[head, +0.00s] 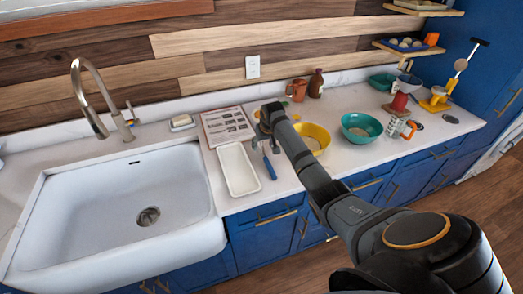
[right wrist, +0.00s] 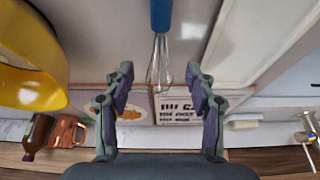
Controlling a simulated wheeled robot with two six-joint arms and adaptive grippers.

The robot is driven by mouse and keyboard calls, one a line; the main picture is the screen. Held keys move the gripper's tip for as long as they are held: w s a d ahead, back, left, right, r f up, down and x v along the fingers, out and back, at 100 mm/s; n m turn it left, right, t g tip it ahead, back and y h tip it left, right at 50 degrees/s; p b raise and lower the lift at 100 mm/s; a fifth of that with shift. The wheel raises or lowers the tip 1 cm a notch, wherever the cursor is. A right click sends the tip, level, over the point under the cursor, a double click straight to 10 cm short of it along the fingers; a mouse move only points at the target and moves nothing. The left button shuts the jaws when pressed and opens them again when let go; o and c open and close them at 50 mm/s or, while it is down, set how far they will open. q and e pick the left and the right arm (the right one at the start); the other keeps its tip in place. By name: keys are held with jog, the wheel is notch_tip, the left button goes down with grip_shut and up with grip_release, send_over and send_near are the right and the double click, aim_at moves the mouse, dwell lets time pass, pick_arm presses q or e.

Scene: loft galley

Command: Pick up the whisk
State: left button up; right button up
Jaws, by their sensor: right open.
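The whisk has a blue handle (head: 269,167) and wire loops; it lies on the white counter between the white tray and the yellow bowl. In the right wrist view the whisk (right wrist: 161,16) points its handle away at the top, and its wire end reaches between my fingers. My right gripper (head: 264,143) is open over the wire end in the head view. In the right wrist view the gripper (right wrist: 159,78) has a finger on each side of the wires, with nothing clasped. The height gap to the whisk is hard to tell. My left gripper is not in view.
The white tray (head: 238,169) lies left of the whisk, the yellow bowl (head: 323,146) right of it. A printed board (head: 227,125) is behind the tray. A teal bowl (head: 360,137) stands farther right; an orange mug (head: 298,90) and brown bottle (head: 316,84) stand behind. The sink (head: 125,215) is at left.

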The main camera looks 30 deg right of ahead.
aim_at(262, 149)
jog(key=x, duration=0.3)
jog(key=shift+w+f, duration=0.1)
jog(key=shift+w, duration=0.05)
jog(key=shift+w+f, duration=0.1)
jog(key=shift+f, duration=0.2)
jog(key=shift+r, duration=0.1)
jog(key=c, duration=0.4)
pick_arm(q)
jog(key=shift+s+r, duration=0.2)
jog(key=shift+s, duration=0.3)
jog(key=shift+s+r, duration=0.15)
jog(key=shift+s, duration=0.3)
pick_arm(e)
grip_shut()
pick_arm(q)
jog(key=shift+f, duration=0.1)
pick_arm(e)
jog(key=shift+r, duration=0.1)
